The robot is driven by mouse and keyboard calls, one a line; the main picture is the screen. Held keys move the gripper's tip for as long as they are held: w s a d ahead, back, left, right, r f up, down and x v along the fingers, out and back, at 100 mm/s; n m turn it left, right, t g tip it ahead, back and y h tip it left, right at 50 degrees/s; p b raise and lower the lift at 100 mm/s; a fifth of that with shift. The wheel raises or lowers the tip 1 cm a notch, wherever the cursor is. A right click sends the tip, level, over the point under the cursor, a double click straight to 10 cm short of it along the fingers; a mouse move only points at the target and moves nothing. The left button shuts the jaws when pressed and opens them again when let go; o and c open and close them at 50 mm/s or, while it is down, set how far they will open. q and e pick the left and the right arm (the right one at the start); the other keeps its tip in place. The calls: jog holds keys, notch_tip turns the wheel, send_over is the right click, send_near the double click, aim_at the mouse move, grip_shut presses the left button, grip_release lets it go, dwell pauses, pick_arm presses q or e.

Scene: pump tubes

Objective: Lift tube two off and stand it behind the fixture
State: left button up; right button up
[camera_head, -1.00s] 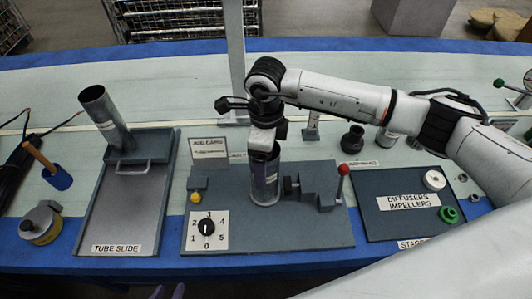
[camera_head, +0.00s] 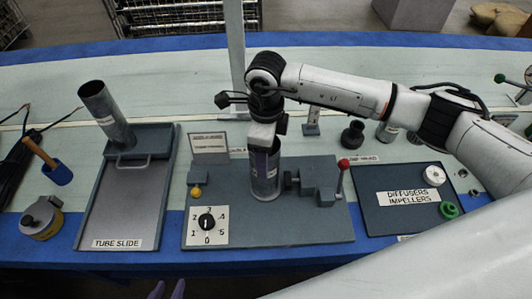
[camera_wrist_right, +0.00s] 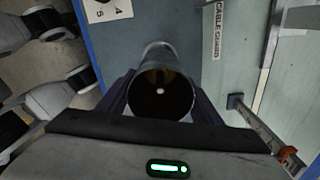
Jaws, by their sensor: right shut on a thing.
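A grey metal tube (camera_head: 267,183) stands upright in the fixture (camera_head: 226,181) in the head view; I cannot read a number on it. My right gripper (camera_head: 264,150) comes down over its upper part, and its fingers are mostly hidden by the wrist. In the right wrist view the right gripper (camera_wrist_right: 163,105) has a dark finger on each side of the tube (camera_wrist_right: 158,58), shut on it, and I look into its open end. My left gripper (camera_head: 167,290) shows only two purple fingertips at the bottom edge, apart and with nothing between them.
Another tube (camera_head: 106,112) leans in the tube slide (camera_head: 118,203) at left. A red-knobbed lever (camera_head: 343,165) and a dial (camera_head: 207,222) sit on the fixture. A post (camera_head: 236,60) and a small sign (camera_head: 209,146) stand behind it. A parts tray (camera_head: 385,222) lies right.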

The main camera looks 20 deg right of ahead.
jog(key=shift+r+p, duration=0.3)
jog(key=shift+r, duration=0.35)
dwell(0.4)
jog(key=shift+r+p, duration=1.7)
jog(key=shift+r, duration=2.4)
notch_tip(320, 180, up, 11)
